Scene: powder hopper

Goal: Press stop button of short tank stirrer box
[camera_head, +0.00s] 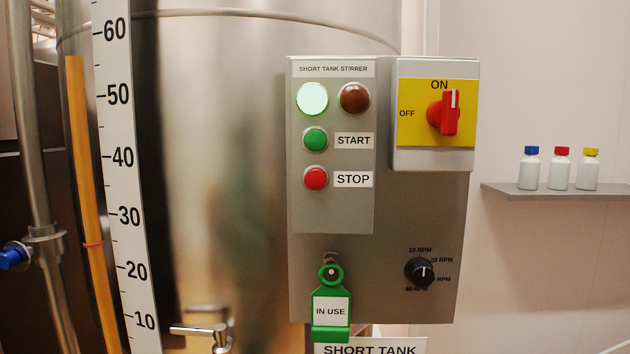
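The short tank stirrer box (385,220) is a grey box in front of the steel tank. Its red stop button (316,178) sits beside a STOP label, below the green start button (315,140) with its START label. Above them, a round lamp (312,98) glows pale green, and a dark red lamp (354,98) beside it looks unlit. A red rotary switch (445,112) on a yellow plate stands upright at ON. A black speed knob (420,271) is at the lower right. Neither gripper shows in the view, and nothing covers the stop button.
A green IN USE tag (331,308) hangs at the box's lower left. A white level scale (124,180) stands at the tank's left, and a metal tap handle (199,330) sticks out below. A wall shelf (560,191) on the right holds three white bottles. The space before the box looks clear.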

